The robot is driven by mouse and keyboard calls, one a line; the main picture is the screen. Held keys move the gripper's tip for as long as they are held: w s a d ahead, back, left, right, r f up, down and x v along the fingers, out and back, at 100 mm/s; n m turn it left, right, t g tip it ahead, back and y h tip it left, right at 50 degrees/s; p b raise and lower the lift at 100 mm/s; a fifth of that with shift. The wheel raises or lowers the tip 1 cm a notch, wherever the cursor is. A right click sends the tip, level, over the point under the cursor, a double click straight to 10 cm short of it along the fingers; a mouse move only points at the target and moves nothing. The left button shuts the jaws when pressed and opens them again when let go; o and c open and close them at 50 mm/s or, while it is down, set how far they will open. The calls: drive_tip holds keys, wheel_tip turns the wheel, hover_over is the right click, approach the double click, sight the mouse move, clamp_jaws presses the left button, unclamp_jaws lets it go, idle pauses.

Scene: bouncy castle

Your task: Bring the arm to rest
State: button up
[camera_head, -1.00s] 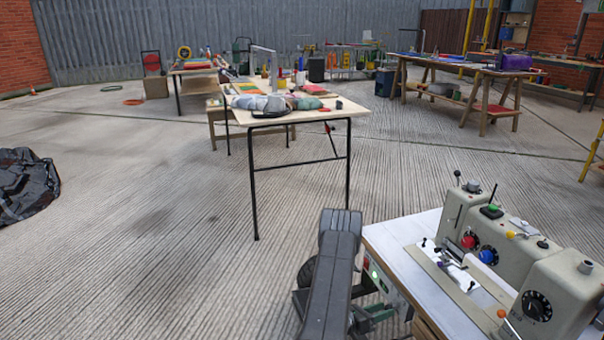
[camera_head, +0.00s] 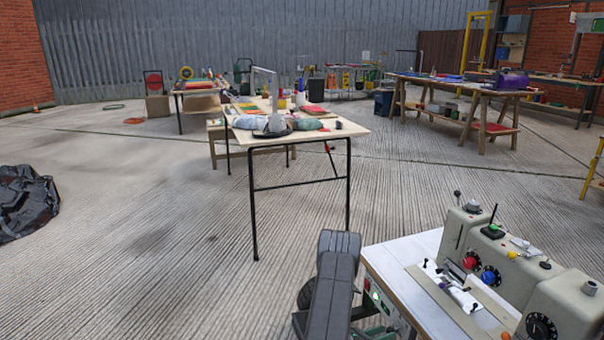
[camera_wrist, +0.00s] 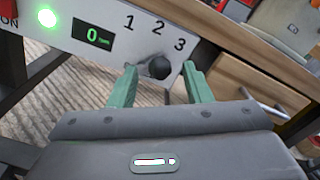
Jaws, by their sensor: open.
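My gripper (camera_wrist: 162,82) is open, with its two green fingers apart. In the wrist view a black knob (camera_wrist: 158,67) shows between the fingertips. I cannot tell whether the fingers touch it. The knob is on a pale control panel (camera_wrist: 205,46) marked 1, 2 and 3, with a display (camera_wrist: 92,37) reading 0 and a lit green lamp (camera_wrist: 47,18). In the head view my dark arm link (camera_head: 332,285) reaches down beside the sewing machine table (camera_head: 400,252), and only bits of green show of my gripper.
A sewing machine (camera_head: 505,260) stands on the table close at the right. A work table (camera_head: 300,138) with cloth bundles is ahead. Long benches (camera_head: 455,82) stand at the back right. A black crumpled heap (camera_head: 25,203) lies at the left. Concrete floor (camera_head: 130,240) between is clear.

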drive_tip(key=p+v, duration=0.2)
drive_tip(key=v, duration=0.9)
drive_tip(key=b+x, duration=0.3)
drive_tip(key=x, duration=1.1)
drive_tip(key=shift+d, duration=0.1)
drive_tip(key=shift+w+a+r+n+p, duration=0.2)
drive_tip(key=shift+n+p, duration=0.35)
drive_tip(key=shift+n, duration=0.35)
drive_tip(key=n+p, duration=0.1)
drive_tip(key=n, duration=0.1)
drive_tip(key=w+n+p, duration=0.1)
drive_tip(key=n, duration=0.1)
drive_tip(key=shift+a+r, duration=0.1)
drive_tip(key=shift+a, duration=0.1)
drive_tip(key=p, duration=0.2)
approach(390, 330)
drive_tip(key=w, duration=0.1)
drive_tip(key=w+d, duration=0.1)
drive_tip(key=shift+w+d+f, duration=0.2)
drive_tip(key=shift+w+f, duration=0.1)
drive_tip(key=shift+f, duration=0.05)
drive_tip(key=shift+s, duration=0.1)
